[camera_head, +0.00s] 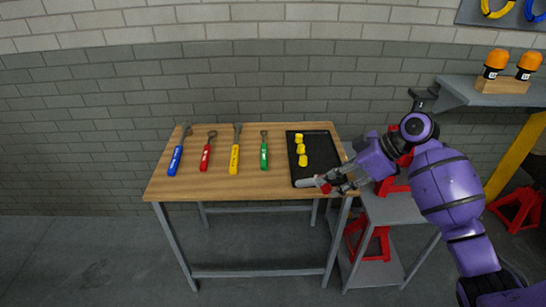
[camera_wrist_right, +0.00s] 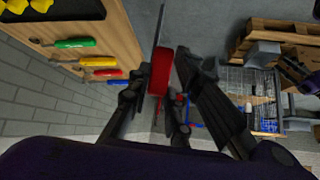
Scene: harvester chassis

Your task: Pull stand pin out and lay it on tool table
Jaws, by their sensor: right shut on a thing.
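My right gripper (camera_head: 334,183) is shut on the stand pin, which has a grey shaft (camera_head: 306,183) and a red part at the jaws. The pin lies across the picture over the front edge of the black tray on the wooden tool table (camera_head: 215,190); I cannot tell whether it touches. In the right wrist view the red part (camera_wrist_right: 159,72) sits between the dark fingers. A red stand (camera_head: 392,185) is partly hidden behind my right arm. Something like my left gripper (camera_wrist_right: 288,72) shows at the right edge of the wrist view, its jaws unclear.
Blue (camera_head: 175,160), red (camera_head: 205,156), yellow (camera_head: 234,160) and green (camera_head: 264,155) handled tools lie on the table. The black tray (camera_head: 321,140) holds yellow pieces (camera_head: 301,149). A grey cart (camera_head: 397,208) stands to the right. Bare wood is free along the table's front.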

